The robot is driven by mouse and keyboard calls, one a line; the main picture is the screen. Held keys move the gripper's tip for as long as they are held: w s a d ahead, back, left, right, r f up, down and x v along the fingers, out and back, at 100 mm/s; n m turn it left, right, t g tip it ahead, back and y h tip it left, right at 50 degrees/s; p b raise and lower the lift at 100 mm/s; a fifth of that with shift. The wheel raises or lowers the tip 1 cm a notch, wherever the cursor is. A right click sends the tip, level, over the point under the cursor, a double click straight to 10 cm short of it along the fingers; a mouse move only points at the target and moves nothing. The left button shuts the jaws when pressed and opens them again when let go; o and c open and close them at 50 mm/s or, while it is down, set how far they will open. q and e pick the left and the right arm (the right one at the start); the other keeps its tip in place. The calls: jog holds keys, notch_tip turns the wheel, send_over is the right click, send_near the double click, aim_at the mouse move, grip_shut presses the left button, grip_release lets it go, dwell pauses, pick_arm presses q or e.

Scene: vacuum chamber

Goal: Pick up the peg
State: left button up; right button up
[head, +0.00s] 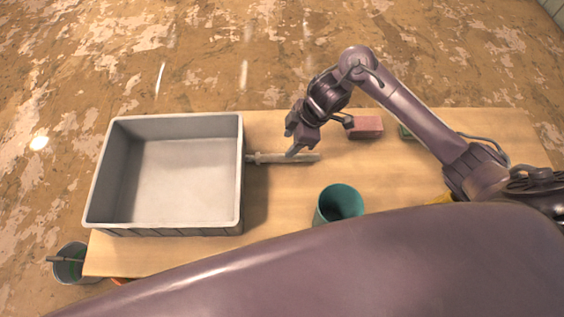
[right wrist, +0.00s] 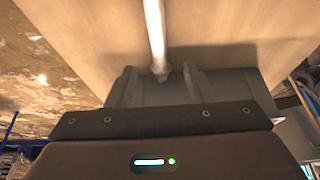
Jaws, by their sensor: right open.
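The peg appears to be the slim grey rod (head: 272,158) lying flat on the wooden table, just right of the grey bin. My right gripper (head: 294,148) is over the rod's middle, pointing down, with its fingers open. In the right wrist view the rod (right wrist: 154,35) runs from the top edge down to the gap between the fingers of the right gripper (right wrist: 160,88). The rod's near end in that view is hidden behind the gripper. I cannot tell whether the fingers touch the rod. My left gripper is not in view.
A large empty grey bin (head: 240,190) fills the table's left part. A teal cup (head: 340,203) stands in front of the rod. A reddish block (head: 366,127) and a green item (head: 405,132) lie behind right. A bucket (head: 70,265) stands at the table's left front corner.

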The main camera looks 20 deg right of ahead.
aim_at(282, 156)
jog(key=shift+x, duration=0.9)
jog(key=x, duration=0.4)
jog(key=d+x, duration=0.1)
jog(key=x, duration=0.1)
jog(key=shift+f+p, duration=0.35)
jog(key=shift+f, duration=0.15)
grip_shut()
